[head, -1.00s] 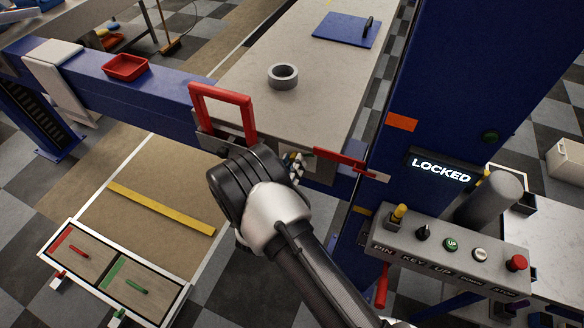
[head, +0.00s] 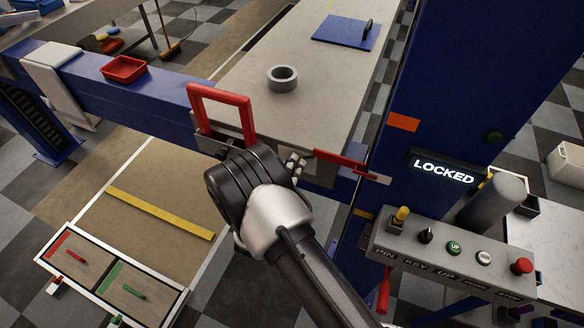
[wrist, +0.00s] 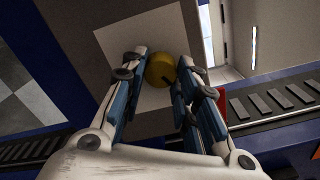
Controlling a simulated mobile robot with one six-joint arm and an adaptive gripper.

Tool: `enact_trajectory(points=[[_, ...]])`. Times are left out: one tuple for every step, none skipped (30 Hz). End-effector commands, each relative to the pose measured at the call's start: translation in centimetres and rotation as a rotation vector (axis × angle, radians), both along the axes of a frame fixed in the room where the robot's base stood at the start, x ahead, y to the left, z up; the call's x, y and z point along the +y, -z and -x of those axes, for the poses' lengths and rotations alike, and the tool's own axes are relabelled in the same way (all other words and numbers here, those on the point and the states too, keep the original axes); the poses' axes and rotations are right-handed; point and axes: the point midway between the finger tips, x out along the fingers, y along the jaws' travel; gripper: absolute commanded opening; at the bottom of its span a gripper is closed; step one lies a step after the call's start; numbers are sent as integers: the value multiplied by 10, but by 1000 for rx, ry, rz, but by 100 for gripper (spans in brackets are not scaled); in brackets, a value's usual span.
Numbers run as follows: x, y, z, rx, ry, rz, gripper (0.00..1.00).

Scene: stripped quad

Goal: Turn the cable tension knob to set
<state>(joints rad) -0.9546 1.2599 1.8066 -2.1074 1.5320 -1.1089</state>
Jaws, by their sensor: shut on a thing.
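A round yellow knob (wrist: 161,70) sits on a pale square plate (wrist: 120,42) in the wrist view. My gripper (wrist: 161,76) has its two fingers on either side of the knob, shut on it near the fingertips. The fingers cover part of the knob's sides, and I cannot see a pointer or set mark. In the head view my gripper (head: 296,166) shows only as a small pale part beside my dark wrist. The knob is hidden there.
A red frame handle (head: 222,97) stands close behind my wrist, and a red lever (head: 342,160) is just right of my gripper. A blue column with a "LOCKED" sign (head: 443,170) and a button box (head: 440,253) stand at right. A grey ring (head: 282,78) lies on the bench.

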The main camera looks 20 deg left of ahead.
Motion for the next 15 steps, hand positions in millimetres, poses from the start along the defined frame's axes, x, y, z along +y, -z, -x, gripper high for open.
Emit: enact_trajectory(points=[[0, 0, 0, 0, 1, 3, 4], [0, 0, 0, 0, 1, 4, 4], [0, 0, 0, 0, 1, 4, 4], [0, 0, 0, 0, 1, 5, 4], [0, 0, 0, 0, 1, 5, 4], [0, 0, 0, 0, 1, 5, 4], [0, 0, 0, 0, 1, 4, 4], [0, 0, 0, 0, 1, 4, 4], [0, 0, 0, 0, 1, 4, 4], [0, 0, 0, 0, 1, 4, 4], [0, 0, 0, -1, 1, 4, 4], [0, 0, 0, -1, 1, 3, 29], [0, 0, 0, -1, 1, 3, 31], [0, 0, 0, -1, 1, 3, 33], [0, 0, 0, -1, 1, 3, 35]])
